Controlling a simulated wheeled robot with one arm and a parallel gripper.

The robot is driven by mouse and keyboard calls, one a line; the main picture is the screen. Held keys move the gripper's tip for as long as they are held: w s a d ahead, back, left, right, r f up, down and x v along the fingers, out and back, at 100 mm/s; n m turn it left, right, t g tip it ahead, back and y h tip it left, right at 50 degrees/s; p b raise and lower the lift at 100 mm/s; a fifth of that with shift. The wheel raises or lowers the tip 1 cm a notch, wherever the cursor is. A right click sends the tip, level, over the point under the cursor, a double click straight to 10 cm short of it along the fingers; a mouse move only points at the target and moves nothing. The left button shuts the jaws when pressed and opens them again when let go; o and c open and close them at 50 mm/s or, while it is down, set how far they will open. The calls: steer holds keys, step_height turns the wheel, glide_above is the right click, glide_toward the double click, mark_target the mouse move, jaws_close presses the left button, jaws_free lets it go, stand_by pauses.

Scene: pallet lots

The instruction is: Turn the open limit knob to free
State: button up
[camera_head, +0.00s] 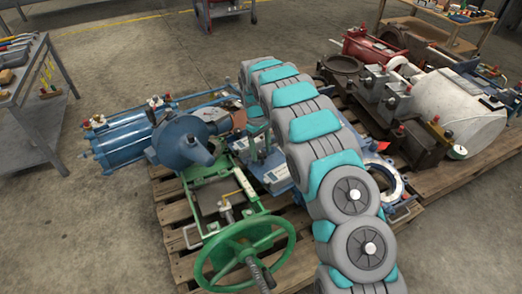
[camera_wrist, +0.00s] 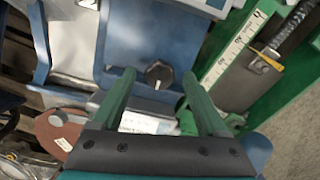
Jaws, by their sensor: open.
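A small dark knob (camera_wrist: 158,74) with a faceted, roughly hexagonal outline sits on a blue housing (camera_wrist: 150,35) in the wrist view. My gripper (camera_wrist: 158,75) is open, with one green finger on each side of the knob and a visible gap on both sides. I cannot tell how far the fingertips are above the housing. The knob's position marks are not readable. In the head view my arm covers much of the middle, and the knob cannot be made out there.
A white label (camera_wrist: 145,123) shows between my fingers. In the head view, a green handwheel (camera_head: 207,263) stands in front, a blue actuator (camera_head: 183,142) left, and a pallet of machine parts (camera_head: 460,185) right.

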steer(key=r, duration=0.5)
steer(key=w+r, duration=0.1)
steer(key=r, duration=0.1)
steer(key=shift+a+r, duration=0.15)
steer(key=shift+a, duration=0.25)
steer(key=shift+d+r, duration=0.1)
steer(key=shift+r, duration=0.05)
steer(key=s+d+r+m, duration=0.3)
steer(key=s+d+r, duration=0.3)
steer(key=s+r, duration=0.3)
steer(key=s+d+r+m, duration=0.2)
steer(key=s+d+r, duration=0.5)
steer(key=s, duration=0.4)
steer(key=s+d+f+m+y, duration=0.1)
steer(key=s+m, duration=0.3)
steer(key=s, duration=2.5)
steer(key=shift+s+d+p, duration=0.25)
steer(key=shift+d+p, duration=0.05)
steer(key=shift+d, duration=0.05)
